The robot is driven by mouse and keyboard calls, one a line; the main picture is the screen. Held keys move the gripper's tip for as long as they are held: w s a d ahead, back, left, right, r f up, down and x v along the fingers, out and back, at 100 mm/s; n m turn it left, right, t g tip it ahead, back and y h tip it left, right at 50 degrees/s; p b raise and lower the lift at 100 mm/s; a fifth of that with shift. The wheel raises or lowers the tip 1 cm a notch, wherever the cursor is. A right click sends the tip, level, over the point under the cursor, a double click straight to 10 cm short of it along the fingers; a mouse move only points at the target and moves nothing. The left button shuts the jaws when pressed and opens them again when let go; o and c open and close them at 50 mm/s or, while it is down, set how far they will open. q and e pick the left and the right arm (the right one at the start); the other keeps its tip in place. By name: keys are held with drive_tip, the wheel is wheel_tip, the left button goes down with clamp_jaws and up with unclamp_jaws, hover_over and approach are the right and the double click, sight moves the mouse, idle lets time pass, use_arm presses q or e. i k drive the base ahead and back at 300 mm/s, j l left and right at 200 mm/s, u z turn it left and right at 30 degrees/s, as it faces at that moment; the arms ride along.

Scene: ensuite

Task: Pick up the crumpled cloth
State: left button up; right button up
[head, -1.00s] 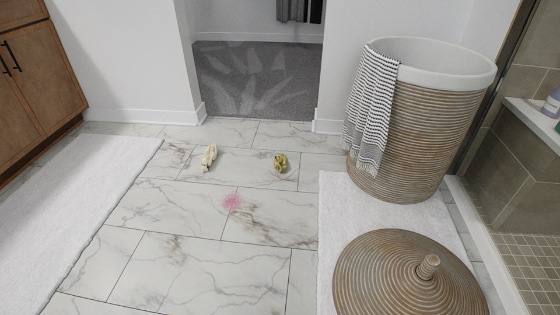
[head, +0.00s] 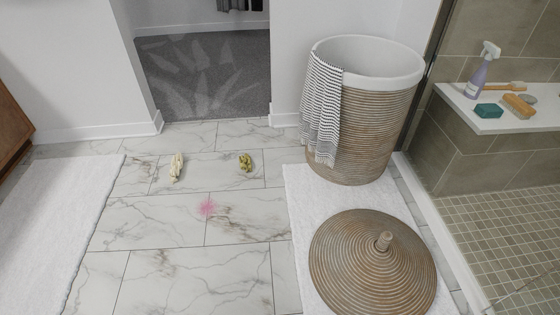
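Two small crumpled cloths lie apart on the marble tile floor in the head view. One is a cream, elongated crumpled cloth (head: 177,167). The other is a smaller olive-yellow crumpled cloth (head: 245,162) to its right. A pink splotch (head: 206,208) marks the tiles in front of them. Neither of my grippers shows in the view, so nothing is seen touching the cloths.
A woven basket (head: 372,125) with a striped towel (head: 321,108) over its rim stands at right on a white mat (head: 308,215). Its round lid (head: 345,262) lies in front. A shower bench (head: 467,96) holds a spray bottle (head: 479,76).

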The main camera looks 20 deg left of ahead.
sight(245, 163)
drive_tip(key=i+j+z, duration=0.1)
drive_tip(key=j+z, duration=1)
drive_tip(key=i+j+z, duration=0.1)
drive_tip(key=j+z, duration=0.15)
drive_tip(key=j, duration=0.75)
drive_tip(key=j+z, duration=0.25)
drive_tip(key=j, duration=0.75)
drive_tip(key=k+j+z, duration=0.1)
drive_tip(key=j+z, duration=0.15)
drive_tip(key=j, duration=0.8)
drive_tip(key=j+z, duration=0.2)
drive_tip(key=j, duration=0.8)
drive_tip(key=j+z, duration=0.25)
drive_tip(key=j, duration=0.8)
drive_tip(key=k+j+z, duration=0.2)
drive_tip(key=j, duration=0.8)
drive_tip(key=j+z, duration=0.45)
drive_tip(key=j, duration=1)
drive_tip(key=i, duration=0.05)
